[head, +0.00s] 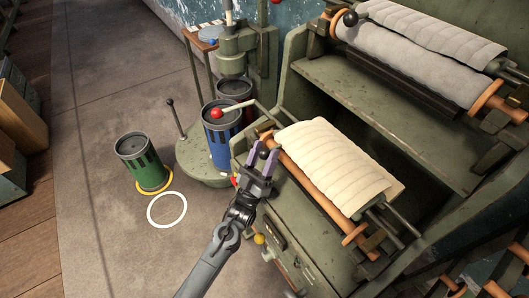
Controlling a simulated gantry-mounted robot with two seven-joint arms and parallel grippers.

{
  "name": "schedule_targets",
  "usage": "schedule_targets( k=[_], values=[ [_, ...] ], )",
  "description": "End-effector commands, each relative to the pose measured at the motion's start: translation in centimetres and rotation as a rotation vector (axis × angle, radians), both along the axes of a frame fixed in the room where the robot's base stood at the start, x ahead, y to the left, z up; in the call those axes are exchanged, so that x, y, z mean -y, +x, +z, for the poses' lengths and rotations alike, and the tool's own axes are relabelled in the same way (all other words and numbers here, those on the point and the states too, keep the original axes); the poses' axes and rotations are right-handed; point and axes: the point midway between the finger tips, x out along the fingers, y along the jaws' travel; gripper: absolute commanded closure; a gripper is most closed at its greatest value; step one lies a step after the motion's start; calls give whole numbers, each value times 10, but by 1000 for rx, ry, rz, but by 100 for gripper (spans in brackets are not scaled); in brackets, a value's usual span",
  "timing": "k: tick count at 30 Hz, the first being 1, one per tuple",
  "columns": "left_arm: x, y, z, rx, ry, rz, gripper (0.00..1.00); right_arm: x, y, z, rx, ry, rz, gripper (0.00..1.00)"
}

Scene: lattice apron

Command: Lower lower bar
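My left gripper (263,156) reaches up from the bottom of the head view, with two purple fingertips at the left end of the lower roller. A dark round knob (265,154) shows between the fingertips; I cannot tell whether they press on it. The lower roller (307,184) has copper-coloured flanges and a cream quilted sheet (336,165) over it. A thin grey bar with a red ball (215,113) at its end stands out to the left of this roller. My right gripper is not in view.
The upper roller (415,62) carries grey fabric and has a black knob (351,18). A blue can (221,140) stands on a round green base beside the machine. A green can (143,163) stands on the floor near a white ring (167,224).

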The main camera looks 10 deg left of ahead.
Motion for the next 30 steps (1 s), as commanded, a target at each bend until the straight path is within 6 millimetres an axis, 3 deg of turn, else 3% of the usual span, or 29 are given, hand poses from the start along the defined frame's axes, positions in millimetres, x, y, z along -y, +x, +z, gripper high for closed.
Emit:
schedule_targets(
  k=[10,16,30],
  values=[
    [0,-1,3,8,-2,-1,40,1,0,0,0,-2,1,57],
    [-3,-7,-7,3,-1,0,40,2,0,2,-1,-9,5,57],
    [-30,-87,-6,4,-1,-1,40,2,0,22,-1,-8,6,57]
  ],
)
